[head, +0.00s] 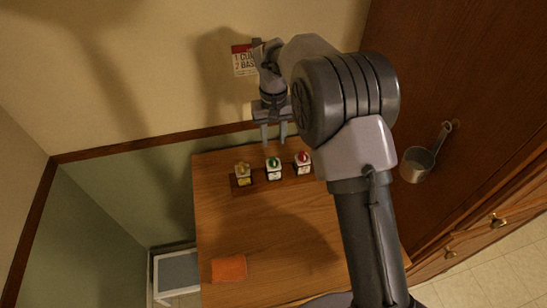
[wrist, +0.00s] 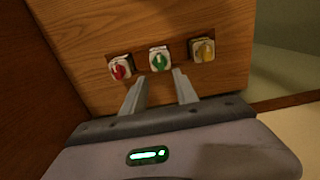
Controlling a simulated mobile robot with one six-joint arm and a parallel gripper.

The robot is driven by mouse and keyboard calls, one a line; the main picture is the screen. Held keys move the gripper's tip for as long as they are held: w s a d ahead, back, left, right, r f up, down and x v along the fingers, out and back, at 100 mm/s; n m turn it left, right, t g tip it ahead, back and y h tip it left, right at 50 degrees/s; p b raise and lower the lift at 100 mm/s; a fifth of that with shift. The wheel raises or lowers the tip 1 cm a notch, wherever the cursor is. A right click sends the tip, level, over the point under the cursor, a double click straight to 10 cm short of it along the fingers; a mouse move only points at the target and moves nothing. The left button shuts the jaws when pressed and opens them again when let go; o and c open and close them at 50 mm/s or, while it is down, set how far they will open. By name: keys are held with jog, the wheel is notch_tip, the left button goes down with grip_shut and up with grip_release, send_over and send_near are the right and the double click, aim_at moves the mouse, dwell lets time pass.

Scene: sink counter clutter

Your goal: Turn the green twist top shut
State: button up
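The green twist top (head: 273,162) sits on a small white block (head: 274,174), in the middle of a row of three on the wooden counter. It also shows in the wrist view (wrist: 158,60), just beyond my fingertips and roughly between them. My gripper (head: 274,140) is above and behind the row in the head view, pointing down. In the wrist view my gripper (wrist: 160,73) has its two fingers apart with nothing between them. The fingers appear clear of the green top. Whether the top is turned open or shut is too small to tell.
A red top (head: 303,157) and a yellow top (head: 242,168) stand close on either side of the green one. An orange cloth (head: 229,269) lies near the counter's front left. A metal ladle (head: 417,162) hangs at the right. The counter's middle (head: 270,230) is clear.

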aim_at(274, 159)
notch_tip(274, 159, down, 9)
jog(key=shift+r+b, duration=0.15)
jog(key=shift+b, duration=0.4)
grip_shut()
